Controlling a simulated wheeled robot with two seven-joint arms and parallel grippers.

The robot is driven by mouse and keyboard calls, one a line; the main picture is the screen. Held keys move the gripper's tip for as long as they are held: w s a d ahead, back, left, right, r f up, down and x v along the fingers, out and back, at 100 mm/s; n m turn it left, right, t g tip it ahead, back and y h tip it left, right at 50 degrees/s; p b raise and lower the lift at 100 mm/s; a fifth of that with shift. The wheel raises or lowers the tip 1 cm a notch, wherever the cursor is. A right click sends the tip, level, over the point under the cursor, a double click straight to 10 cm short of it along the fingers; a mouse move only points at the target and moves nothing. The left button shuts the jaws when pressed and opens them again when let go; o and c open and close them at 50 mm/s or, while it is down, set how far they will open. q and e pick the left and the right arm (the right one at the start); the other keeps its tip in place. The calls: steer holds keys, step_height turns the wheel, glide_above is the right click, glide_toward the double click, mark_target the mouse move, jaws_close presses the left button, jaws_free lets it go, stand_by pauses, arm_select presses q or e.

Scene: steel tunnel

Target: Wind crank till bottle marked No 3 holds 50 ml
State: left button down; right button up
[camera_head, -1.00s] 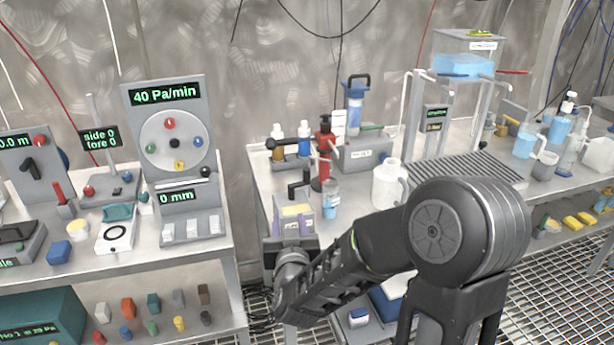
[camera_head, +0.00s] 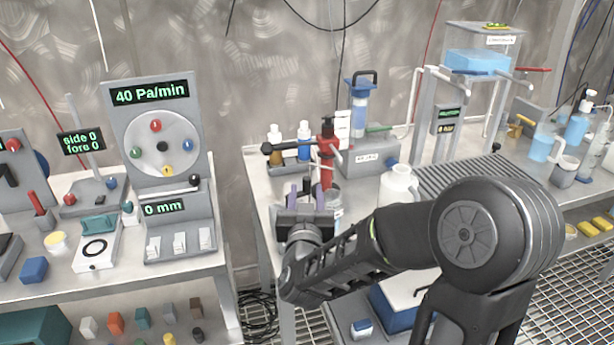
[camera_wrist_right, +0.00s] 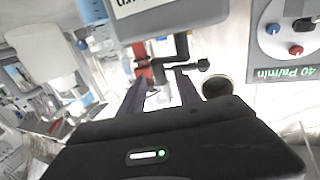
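My right gripper (camera_head: 303,188) is in front of the red pump-like fixture (camera_head: 327,152), at the near-left part of the bench. A black rod with a ball end (camera_head: 267,148) sticks out left of the red fixture. A small clear vessel (camera_head: 335,196) stands partly hidden behind my gripper. No "No 3" mark is readable. My left gripper is not in view.
A white jug (camera_head: 398,187) stands right of my gripper. A grey box (camera_head: 375,155) with a blue cartridge (camera_head: 360,105) and small bottles (camera_head: 304,140) stand behind. A panel reading 40 Pa/min (camera_head: 150,95) is on the left bench, across a gap.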

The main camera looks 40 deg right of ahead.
steer(key=x, duration=0.7)
steer(key=shift+w, duration=0.1)
jaws_close()
stand_by(0.3)
